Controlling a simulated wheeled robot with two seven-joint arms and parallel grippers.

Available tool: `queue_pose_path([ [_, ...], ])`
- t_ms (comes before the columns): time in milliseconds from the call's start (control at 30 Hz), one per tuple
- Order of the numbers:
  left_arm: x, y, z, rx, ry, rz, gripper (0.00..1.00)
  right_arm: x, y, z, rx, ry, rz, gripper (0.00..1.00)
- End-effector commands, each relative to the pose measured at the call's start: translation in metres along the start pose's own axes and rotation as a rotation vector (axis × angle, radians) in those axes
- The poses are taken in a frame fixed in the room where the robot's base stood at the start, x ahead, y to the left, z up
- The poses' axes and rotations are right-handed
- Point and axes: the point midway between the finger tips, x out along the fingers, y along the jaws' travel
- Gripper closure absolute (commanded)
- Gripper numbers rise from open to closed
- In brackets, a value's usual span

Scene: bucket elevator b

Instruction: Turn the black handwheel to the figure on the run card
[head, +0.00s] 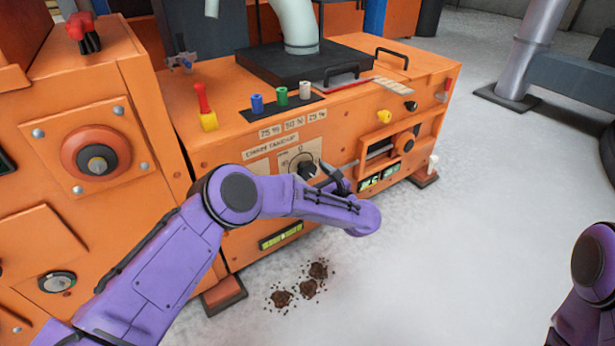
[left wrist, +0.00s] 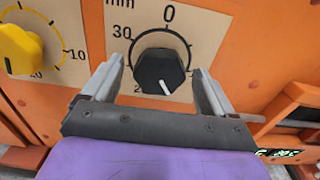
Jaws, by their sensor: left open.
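The black handwheel (head: 307,169) is a faceted black knob on the front of the orange machine. In the left wrist view the handwheel (left wrist: 160,70) has a white pointer line that points down and slightly right. Its dial plate (left wrist: 204,18) shows 0 at the top, 30 at upper left and "mm". My left gripper (left wrist: 155,82) is open, with one finger on each side of the handwheel; I cannot tell if they touch it. In the head view the left gripper (head: 325,178) partly hides the dial. I cannot make out a run card for certain.
A yellow knob (left wrist: 18,50) with its own dial is left of the handwheel. An orange ledge (left wrist: 300,95) juts out at right. A red-yellow lever (head: 205,108) and blue, green and white knobs (head: 281,97) stand above. Brown clumps (head: 308,288) lie on the floor.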

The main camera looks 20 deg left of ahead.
Motion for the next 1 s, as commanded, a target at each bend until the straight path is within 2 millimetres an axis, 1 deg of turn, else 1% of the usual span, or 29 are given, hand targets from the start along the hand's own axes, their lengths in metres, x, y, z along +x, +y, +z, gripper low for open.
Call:
queue_pose_path([
  [33, 0.009, 0.0, -0.004, -0.001, 0.0, 0.002, 0.13, 0.006, 0.001, 0.001, -0.019, -0.017, 0.001, 1.0],
  [133, 0.02, 0.0, -0.002, 0.0, 0.0, 0.001, 0.13, 0.007, 0.004, 0.004, -0.047, -0.045, 0.004, 1.0],
  [233, 0.025, 0.0, 0.0, 0.001, -0.001, -0.001, 0.13, 0.007, 0.005, 0.006, -0.06, -0.059, 0.005, 1.0],
  [433, 0.025, -0.001, 0.001, 0.002, -0.001, -0.002, 0.13, 0.006, 0.006, 0.006, -0.062, -0.06, 0.005, 1.0],
  [467, 0.025, -0.001, 0.001, 0.002, -0.001, -0.002, 0.17, 0.006, 0.006, 0.006, -0.062, -0.06, 0.005, 1.0],
  [500, 0.025, -0.001, 0.001, 0.002, -0.001, -0.002, 0.3, 0.006, 0.005, 0.006, -0.061, -0.059, 0.005, 1.0],
  [567, 0.025, 0.0, 0.001, 0.002, -0.001, -0.002, 0.49, 0.006, 0.005, 0.006, -0.061, -0.059, 0.005, 1.0],
  [600, 0.025, 0.0, 0.001, 0.002, -0.001, -0.002, 0.62, 0.006, 0.005, 0.006, -0.061, -0.059, 0.005, 1.0],
  [633, 0.025, 0.0, 0.0, 0.002, -0.001, -0.002, 0.66, 0.006, 0.005, 0.006, -0.061, -0.059, 0.005, 1.0],
  [833, 0.025, -0.001, 0.001, 0.01, -0.001, -0.002, 0.66, 0.005, 0.005, 0.007, -0.061, -0.061, 0.004, 1.0],
  [1000, 0.025, -0.001, 0.001, 0.055, -0.002, -0.003, 0.66, 0.002, 0.004, 0.009, -0.059, -0.069, 0.0, 1.0],
])
